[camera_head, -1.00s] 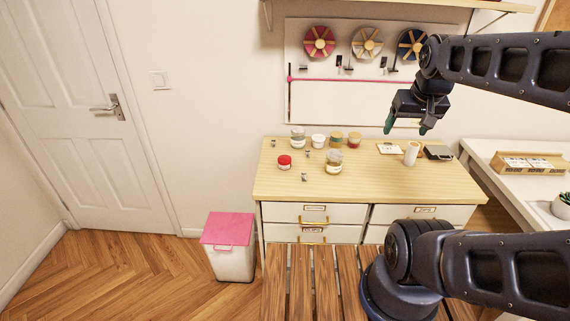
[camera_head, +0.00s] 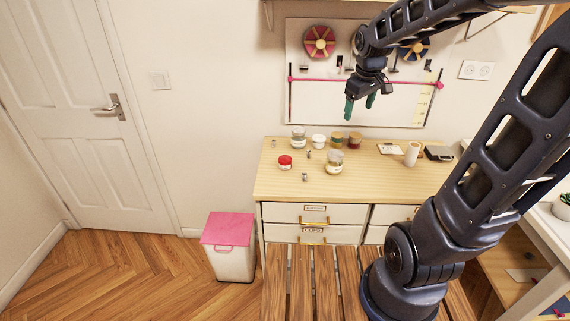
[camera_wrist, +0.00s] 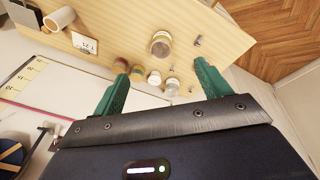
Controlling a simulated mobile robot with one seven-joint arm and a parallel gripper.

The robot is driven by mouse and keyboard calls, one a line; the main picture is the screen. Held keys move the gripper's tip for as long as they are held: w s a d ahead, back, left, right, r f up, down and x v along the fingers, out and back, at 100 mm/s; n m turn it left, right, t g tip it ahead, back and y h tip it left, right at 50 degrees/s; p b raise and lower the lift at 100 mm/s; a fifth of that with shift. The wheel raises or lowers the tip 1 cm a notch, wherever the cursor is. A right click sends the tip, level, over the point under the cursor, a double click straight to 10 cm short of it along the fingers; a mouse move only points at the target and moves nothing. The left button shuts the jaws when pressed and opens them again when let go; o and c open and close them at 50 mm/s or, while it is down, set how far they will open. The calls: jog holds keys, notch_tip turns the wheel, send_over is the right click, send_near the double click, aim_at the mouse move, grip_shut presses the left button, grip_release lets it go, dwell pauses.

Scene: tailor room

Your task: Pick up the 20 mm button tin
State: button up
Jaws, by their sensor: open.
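Several small round containers stand on the wooden tabletop (camera_head: 400,180); I cannot read which is the 20 mm button tin.
Small metal pieces (camera_head: 305,177) lie among the containers. A white roll (camera_head: 411,154), a card (camera_head: 391,148) and a black case (camera_head: 438,153) are at the right. A pegboard (camera_head: 310,105) is on the wall behind. The tabletop's front is clear.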

jog(key=w+a+f+n+g, duration=0.1)
jog(key=w+a+f+n, duration=0.5)
jog(key=w+a+f, duration=0.4)
jog(key=n+g, duration=0.2)
jog(key=n, duration=0.3)
send_over(285, 158)
notch_tip(285, 158, down, 10)
jog(key=shift+s+a+f, duration=0.1)
jog(key=shift+a+f, duration=0.05)
jog(key=shift+f, duration=5.35)
jog(key=shift+c, duration=0.3)
jog(key=c, duration=1.1)
